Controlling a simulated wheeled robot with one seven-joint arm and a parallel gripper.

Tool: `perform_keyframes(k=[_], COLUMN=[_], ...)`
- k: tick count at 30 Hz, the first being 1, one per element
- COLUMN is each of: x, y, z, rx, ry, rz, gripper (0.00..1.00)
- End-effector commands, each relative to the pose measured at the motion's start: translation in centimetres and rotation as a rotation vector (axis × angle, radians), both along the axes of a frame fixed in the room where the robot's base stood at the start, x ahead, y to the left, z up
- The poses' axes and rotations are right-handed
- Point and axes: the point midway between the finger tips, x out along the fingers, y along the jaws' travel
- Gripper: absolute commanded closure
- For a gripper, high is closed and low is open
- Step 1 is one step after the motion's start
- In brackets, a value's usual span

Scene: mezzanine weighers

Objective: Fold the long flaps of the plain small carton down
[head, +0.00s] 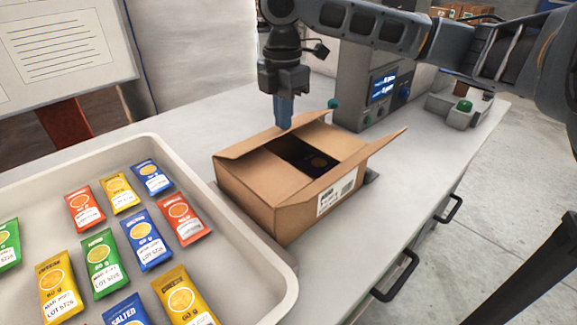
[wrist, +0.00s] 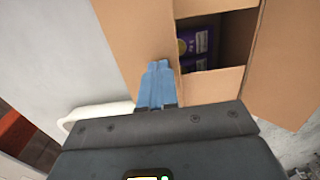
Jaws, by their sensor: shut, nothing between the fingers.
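The plain small carton (head: 245,190) stands on the bench with its top partly open. Its two short flaps lie folded inward, leaving a dark gap between them; one also shows in the wrist view (wrist: 212,85). The far-left long flap (head: 262,140) and the near-right long flap (head: 345,168) stand out, tilted outward. Dark purple packs (wrist: 196,42) are inside. My gripper (head: 284,122) is shut and empty, pointing down at the outer edge of the far-left long flap. In the wrist view its blue fingertips (wrist: 158,68) overlap that flap; I cannot tell whether they touch.
A large pale tray (head: 285,290) with several coloured sachets is at the left, close to the carton. A weigher with a blue display (head: 383,85) stands behind the carton. A small box with a green button (head: 464,105) is at right.

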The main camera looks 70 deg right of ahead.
Motion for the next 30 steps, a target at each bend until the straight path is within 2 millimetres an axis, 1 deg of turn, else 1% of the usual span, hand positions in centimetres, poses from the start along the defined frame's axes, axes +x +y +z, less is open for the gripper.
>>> perform_keyframes(k=[4, 12, 23, 30], x=[-0.2, -1.1, -1.1, -1.1], y=[0.1, 0.6, 0.6, 0.6], z=[-0.5, -2.3, -2.3, -2.8], rx=[0.001, 0.001, 0.000, 0.000], ry=[0.000, 0.000, 0.001, 0.001], rz=[0.000, 0.000, 0.000, 0.000], gripper=[1.00, 1.00, 1.00, 1.00])
